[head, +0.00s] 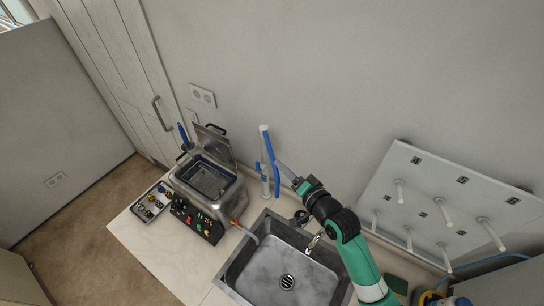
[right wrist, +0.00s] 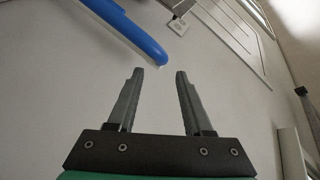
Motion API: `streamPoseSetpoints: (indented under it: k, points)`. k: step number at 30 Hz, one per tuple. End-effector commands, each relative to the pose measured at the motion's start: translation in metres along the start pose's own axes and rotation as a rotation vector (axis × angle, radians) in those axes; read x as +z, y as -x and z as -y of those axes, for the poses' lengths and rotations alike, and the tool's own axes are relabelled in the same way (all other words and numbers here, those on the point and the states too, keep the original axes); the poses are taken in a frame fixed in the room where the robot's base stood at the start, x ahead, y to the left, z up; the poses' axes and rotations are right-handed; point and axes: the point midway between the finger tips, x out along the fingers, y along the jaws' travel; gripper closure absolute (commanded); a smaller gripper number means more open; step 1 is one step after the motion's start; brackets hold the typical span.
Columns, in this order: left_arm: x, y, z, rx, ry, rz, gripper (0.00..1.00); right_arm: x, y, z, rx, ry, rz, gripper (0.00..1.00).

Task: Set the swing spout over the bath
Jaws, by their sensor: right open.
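The bath (head: 207,180) is a metal box with its lid raised, standing on the counter left of the sink. The swing spout (head: 270,150) is a blue and white tube fixture behind the sink, right of the bath. A blue round-ended bar, which looks like part of the spout, shows in the right wrist view (right wrist: 130,35). My right gripper (head: 281,166) is just right of the spout. In the right wrist view its two fingers (right wrist: 159,72) are apart with nothing between them, and the blue bar lies beyond the fingertips. My left gripper is in neither view.
The steel sink (head: 262,292) is set in the counter, partly covered by my right arm. A control panel (head: 197,222) fronts the bath, with a tray of small parts (head: 151,204) to its left. A white pegged board (head: 440,180) is at the right.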

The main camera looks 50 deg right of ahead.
Motion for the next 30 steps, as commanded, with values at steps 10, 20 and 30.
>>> streamPoseSetpoints:
  k: [10, 20, 30]
  points:
    - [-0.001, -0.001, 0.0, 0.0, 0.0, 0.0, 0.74, 0.0, -0.068, 0.001, -0.001, 0.001, 0.001, 0.49]
    - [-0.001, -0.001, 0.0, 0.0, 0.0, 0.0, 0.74, 0.0, -0.079, 0.001, -0.002, 0.001, 0.0, 0.49]
    - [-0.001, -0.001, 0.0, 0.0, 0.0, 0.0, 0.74, 0.0, -0.079, 0.001, -0.002, 0.001, 0.0, 0.96]
